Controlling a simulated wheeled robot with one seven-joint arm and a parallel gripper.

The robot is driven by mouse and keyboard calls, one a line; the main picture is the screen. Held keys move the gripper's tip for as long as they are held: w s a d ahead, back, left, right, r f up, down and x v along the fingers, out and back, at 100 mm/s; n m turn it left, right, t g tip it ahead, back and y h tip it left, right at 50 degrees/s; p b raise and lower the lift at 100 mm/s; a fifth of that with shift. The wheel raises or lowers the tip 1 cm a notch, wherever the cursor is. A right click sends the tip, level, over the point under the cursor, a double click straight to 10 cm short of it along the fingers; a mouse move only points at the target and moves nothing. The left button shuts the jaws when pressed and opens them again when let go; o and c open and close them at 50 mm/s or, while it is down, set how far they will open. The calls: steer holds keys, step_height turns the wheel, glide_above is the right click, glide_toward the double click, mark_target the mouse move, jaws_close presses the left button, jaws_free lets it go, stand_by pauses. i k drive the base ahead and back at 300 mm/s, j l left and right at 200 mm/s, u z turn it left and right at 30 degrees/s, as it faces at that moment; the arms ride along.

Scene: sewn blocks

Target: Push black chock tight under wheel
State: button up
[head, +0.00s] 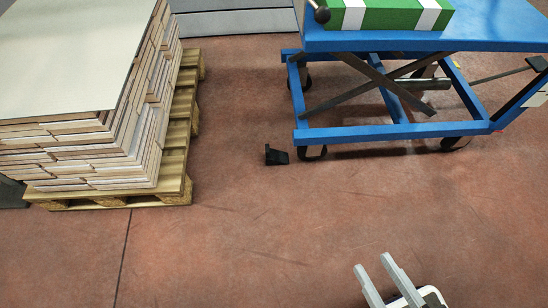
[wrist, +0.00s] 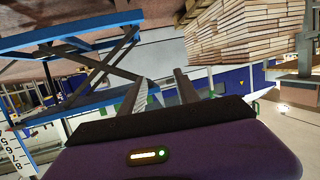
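The black chock (head: 276,155) lies on the floor just left of the front left wheel (head: 312,152) of the blue lift cart (head: 400,131). A small gap seems to show between chock and wheel. My gripper (head: 374,269) is at the bottom of the head view, well in front of the cart, with its two grey fingers apart and nothing between them. In the wrist view the gripper fingers (wrist: 166,90) also stand apart and empty. The chock cannot be made out in the wrist view.
A wooden pallet (head: 160,197) with stacked boards (head: 90,150) stands at the left. A green and white block (head: 385,14) sits on the cart's top. The reddish floor (head: 240,240) between my gripper, the pallet and the cart is clear.

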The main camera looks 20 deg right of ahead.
mark_target(273, 156)
steer(key=i+z, duration=0.15)
steer(key=i, duration=1.35)
